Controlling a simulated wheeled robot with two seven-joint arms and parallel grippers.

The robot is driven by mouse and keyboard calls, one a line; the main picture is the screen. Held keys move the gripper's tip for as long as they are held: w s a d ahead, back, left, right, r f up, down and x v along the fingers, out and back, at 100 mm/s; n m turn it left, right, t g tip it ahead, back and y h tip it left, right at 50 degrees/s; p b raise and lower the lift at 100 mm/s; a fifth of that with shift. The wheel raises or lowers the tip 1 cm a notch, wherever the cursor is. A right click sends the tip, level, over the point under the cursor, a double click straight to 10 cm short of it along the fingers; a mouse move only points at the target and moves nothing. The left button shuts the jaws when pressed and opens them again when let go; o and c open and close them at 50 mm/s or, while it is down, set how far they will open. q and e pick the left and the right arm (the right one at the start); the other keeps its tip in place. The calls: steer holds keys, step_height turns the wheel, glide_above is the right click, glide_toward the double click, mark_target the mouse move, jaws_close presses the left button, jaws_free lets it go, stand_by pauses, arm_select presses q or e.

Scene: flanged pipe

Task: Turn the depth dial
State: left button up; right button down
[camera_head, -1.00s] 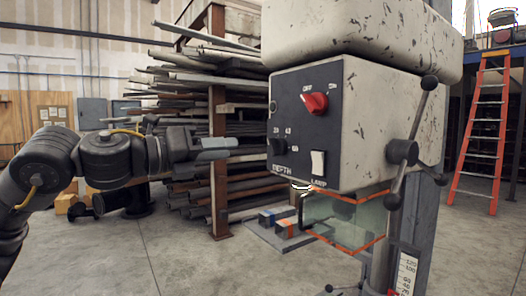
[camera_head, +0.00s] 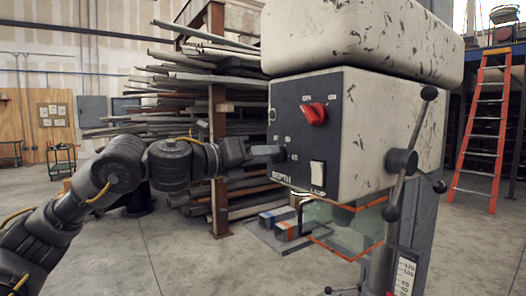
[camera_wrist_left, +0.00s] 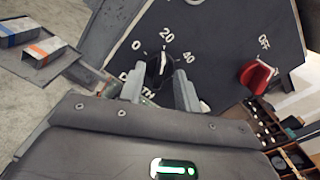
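The black depth dial (camera_wrist_left: 160,67) sits on the dark panel (camera_wrist_left: 222,45) of the machine head. In the left wrist view its white pointer line is close to the 20 mark, between 0 and 40. My left gripper (camera_wrist_left: 158,82) is open, with one finger on each side of the dial and a small gap showing beside it. In the head view the left gripper (camera_head: 272,153) reaches the panel from the left, and its fingers hide most of the dial. My right gripper is not in view.
A red switch knob (camera_head: 313,114) is above and right of the dial, and a white lamp switch (camera_head: 317,174) is below right. A feed lever (camera_head: 402,160) stands on the right side. An orange-edged clear guard (camera_head: 345,230) hangs below. A pipe rack (camera_head: 218,120) stands behind.

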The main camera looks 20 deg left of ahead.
arm_select(q)
steer(key=shift+w+d, duration=0.15)
steer(key=shift+w, duration=0.05)
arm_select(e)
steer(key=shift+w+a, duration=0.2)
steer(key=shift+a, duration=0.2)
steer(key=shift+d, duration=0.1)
arm_select(q)
steer(key=c, duration=0.7)
jaws_close()
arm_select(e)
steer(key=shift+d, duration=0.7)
